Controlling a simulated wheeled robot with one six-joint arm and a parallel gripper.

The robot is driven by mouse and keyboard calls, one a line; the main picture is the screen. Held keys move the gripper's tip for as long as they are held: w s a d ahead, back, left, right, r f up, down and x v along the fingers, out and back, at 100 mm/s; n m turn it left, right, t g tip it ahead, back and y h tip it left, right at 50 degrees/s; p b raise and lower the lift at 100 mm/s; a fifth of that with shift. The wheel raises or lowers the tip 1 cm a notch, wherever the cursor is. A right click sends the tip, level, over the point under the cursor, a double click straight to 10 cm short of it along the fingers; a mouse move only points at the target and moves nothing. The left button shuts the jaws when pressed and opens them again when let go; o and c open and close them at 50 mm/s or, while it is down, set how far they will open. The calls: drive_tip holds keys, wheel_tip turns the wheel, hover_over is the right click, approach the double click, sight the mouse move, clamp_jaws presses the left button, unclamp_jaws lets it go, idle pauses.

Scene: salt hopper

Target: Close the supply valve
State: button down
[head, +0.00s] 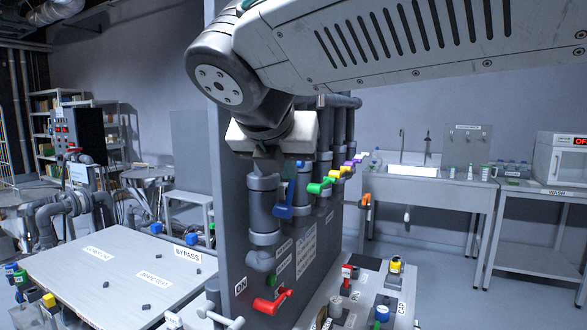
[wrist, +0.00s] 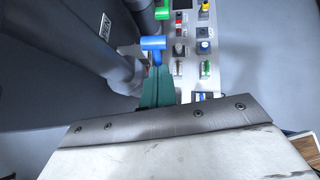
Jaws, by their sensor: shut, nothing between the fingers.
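My gripper (head: 268,165) points down in front of the grey pipes; its green fingers (wrist: 158,72) are together and empty in the wrist view. A blue valve handle (head: 287,200) hangs down beside the nearest pipe, just below and right of the fingers. In the wrist view the blue handle (wrist: 153,44) is just beyond the fingertips; I cannot tell whether they touch. A green handle (head: 320,187) and several yellow and purple ones follow along the row. A red handle (head: 272,302) sits lower, near an ON label (head: 241,286). I cannot tell which handle is the supply valve.
A grey panel (head: 232,240) stands left of the pipes. A console (head: 350,300) with coloured knobs and buttons is below right. A flat grey table (head: 115,272) with a BYPASS label is at left. A sink bench (head: 428,187) is at the back right, with open floor before it.

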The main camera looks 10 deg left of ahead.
drive_tip(key=d+v, duration=0.1)
drive_tip(key=v, duration=1.1)
drive_tip(key=shift+a+r, duration=0.35)
drive_tip(key=shift+a, duration=0.15)
drive_tip(key=shift+s+a+f+t, duration=0.1)
drive_tip(key=shift+s+f+t, duration=0.1)
drive_tip(key=shift+s+f, duration=0.35)
drive_tip(key=shift+s+f+t, duration=0.2)
drive_tip(key=shift+s+f, duration=0.2)
drive_tip(key=shift+f, duration=0.25)
drive_tip(key=x, duration=1.3)
drive_tip(key=shift+w+r, duration=0.2)
drive_tip(key=shift+r, duration=0.05)
drive_tip(key=shift+w+f, duration=0.2)
drive_tip(key=shift+w, duration=0.3)
